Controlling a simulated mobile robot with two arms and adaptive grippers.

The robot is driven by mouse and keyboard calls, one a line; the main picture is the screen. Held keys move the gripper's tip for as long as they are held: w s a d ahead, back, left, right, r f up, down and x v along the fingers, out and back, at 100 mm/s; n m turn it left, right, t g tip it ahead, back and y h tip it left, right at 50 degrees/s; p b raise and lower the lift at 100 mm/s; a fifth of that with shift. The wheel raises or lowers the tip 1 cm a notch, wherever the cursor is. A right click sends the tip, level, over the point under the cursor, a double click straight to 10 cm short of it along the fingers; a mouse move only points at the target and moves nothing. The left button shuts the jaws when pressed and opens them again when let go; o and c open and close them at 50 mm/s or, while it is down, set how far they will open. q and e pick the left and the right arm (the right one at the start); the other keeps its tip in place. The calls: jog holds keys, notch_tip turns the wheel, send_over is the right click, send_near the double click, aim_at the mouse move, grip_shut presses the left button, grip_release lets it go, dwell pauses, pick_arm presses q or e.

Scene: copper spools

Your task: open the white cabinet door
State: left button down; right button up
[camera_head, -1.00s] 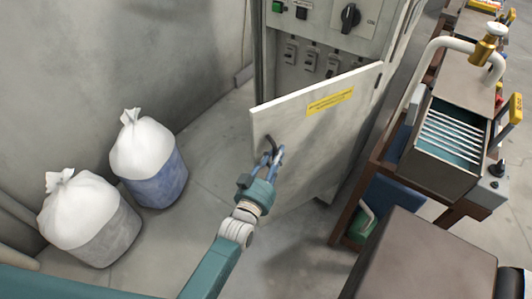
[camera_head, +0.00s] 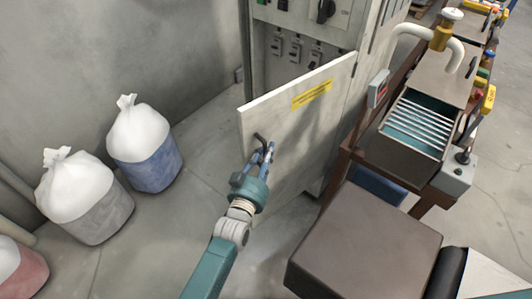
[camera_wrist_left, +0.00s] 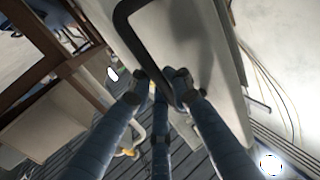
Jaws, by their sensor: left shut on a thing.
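The white cabinet door (camera_head: 300,140) with a yellow label stands swung out from the grey cabinet (camera_head: 340,50) in the head view, and switches show in the gap above it. My left gripper (camera_head: 264,153) is at the black handle (camera_head: 259,137) near the door's left edge. In the left wrist view, the blue fingers of my left gripper (camera_wrist_left: 165,85) are closed around the dark bent handle (camera_wrist_left: 140,35). The white door panel (camera_wrist_left: 205,40) is beside the handle there. My right gripper is not in view.
White-topped bags (camera_head: 142,145) stand on the floor at the left by the wall. A brown machine (camera_head: 405,130) with a slatted tray stands to the right, and a dark brown box (camera_head: 365,240) is nearer. Floor between bags and door is clear.

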pick_arm(q)
jog(key=c, duration=1.7)
grip_release()
jog(key=shift+a, duration=0.1)
jog(key=v, duration=1.2)
jog(key=shift+s, duration=0.1)
